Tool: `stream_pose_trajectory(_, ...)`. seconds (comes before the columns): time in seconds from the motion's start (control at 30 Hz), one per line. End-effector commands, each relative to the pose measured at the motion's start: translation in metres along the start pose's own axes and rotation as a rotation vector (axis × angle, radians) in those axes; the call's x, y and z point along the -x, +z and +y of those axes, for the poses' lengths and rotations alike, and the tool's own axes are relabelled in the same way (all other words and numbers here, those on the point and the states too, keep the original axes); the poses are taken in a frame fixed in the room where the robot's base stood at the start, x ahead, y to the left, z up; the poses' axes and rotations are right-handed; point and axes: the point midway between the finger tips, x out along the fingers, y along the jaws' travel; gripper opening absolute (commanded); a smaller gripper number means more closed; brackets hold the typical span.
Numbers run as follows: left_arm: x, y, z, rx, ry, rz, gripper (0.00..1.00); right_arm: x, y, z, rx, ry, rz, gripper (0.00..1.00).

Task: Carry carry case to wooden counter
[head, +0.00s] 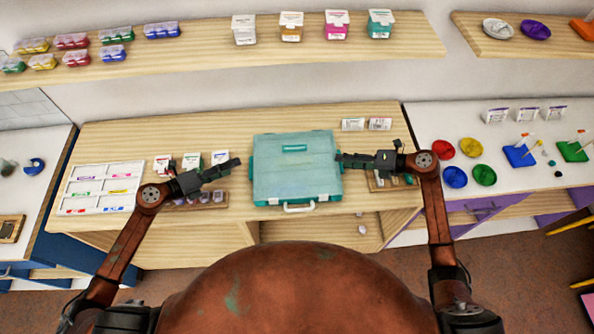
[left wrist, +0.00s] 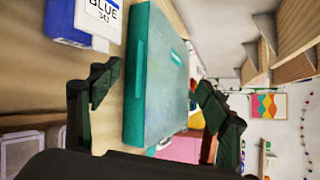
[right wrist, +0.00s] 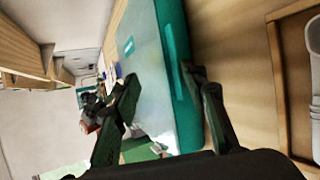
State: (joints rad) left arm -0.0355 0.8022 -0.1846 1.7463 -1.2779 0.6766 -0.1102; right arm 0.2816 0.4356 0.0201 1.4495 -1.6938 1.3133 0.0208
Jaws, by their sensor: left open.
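The teal carry case (head: 297,172) lies flat on the wooden counter (head: 235,125), its pale front handle toward me. My left gripper (head: 239,167) is open and empty, just left of the case. In the left wrist view the case (left wrist: 155,85) shows beyond the spread fingers (left wrist: 155,90). My right gripper (head: 340,158) is at the case's right side, its tips very close to the edge. In the right wrist view its fingers (right wrist: 163,85) are spread apart, with the case (right wrist: 160,60) behind and between them; contact is not clear.
Small boxes (head: 192,160) and a white sorting tray (head: 105,187) are left of the case. A small tray (head: 380,183) lies under my right gripper, and two boxes (head: 366,124) stand behind. Shelves (head: 190,55) run above. The counter behind the case is clear.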

Motion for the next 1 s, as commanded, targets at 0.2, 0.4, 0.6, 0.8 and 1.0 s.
stream_pose_trajectory(0.2,0.031,-0.001,0.0,0.0,0.0,0.002,0.7,0.0,0.001,0.002,0.001,0.003,0.0,0.38)
stream_pose_trajectory(0.4,0.04,-0.001,-0.001,0.0,-0.002,0.002,0.7,0.0,0.001,0.002,0.002,0.003,0.0,0.38)
stream_pose_trajectory(0.6,0.039,-0.001,-0.001,0.0,-0.002,0.002,0.7,0.0,0.001,0.002,0.001,0.003,0.0,0.38)
stream_pose_trajectory(0.8,0.039,-0.001,-0.001,0.0,-0.002,0.002,0.7,0.0,0.001,0.002,0.001,0.003,-0.001,0.54)
stream_pose_trajectory(1.0,0.039,-0.001,-0.001,0.0,-0.002,0.002,0.7,0.0,0.0,0.001,0.0,0.001,0.0,0.68)
